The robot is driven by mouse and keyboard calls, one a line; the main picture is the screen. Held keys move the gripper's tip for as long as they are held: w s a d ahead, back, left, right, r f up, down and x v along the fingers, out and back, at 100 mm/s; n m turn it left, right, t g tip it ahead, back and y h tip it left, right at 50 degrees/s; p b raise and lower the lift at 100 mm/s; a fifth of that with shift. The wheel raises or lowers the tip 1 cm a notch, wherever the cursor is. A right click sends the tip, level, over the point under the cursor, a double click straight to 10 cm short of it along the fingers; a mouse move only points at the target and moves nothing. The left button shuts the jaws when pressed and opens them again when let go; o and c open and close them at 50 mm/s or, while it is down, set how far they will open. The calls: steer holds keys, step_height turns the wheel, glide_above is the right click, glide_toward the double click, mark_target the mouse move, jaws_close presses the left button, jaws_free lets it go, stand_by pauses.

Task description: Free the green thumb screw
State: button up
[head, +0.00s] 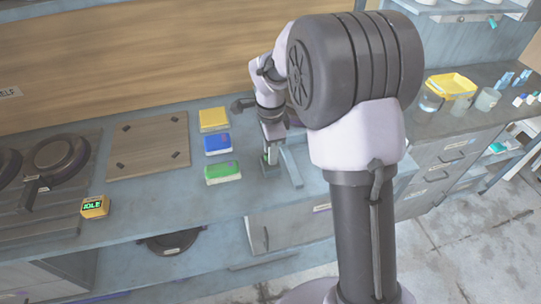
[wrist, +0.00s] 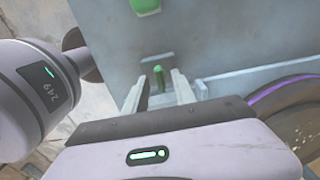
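A small green thumb screw (wrist: 158,78) shows in the wrist view, standing between the two fingers of my gripper (wrist: 158,84). The fingers are apart, with a gap visible on each side of the screw, so my gripper is open around it. The screw's lower end is hidden behind the gripper body. In the head view my gripper (head: 269,152) points down at the bench, right of the coloured boxes, and a bit of green shows at its tip. My arm hides much of that spot.
Yellow (head: 213,119), blue (head: 217,143) and green (head: 222,173) boxes stand left of my gripper. A grey bracket-like bar (head: 291,167) lies close on its right. Further left are a wooden board (head: 150,148), a display reading IDLE (head: 95,207) and a dark round pan (head: 60,157).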

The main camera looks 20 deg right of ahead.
steer(key=shift+f, duration=0.1)
jaws_close()
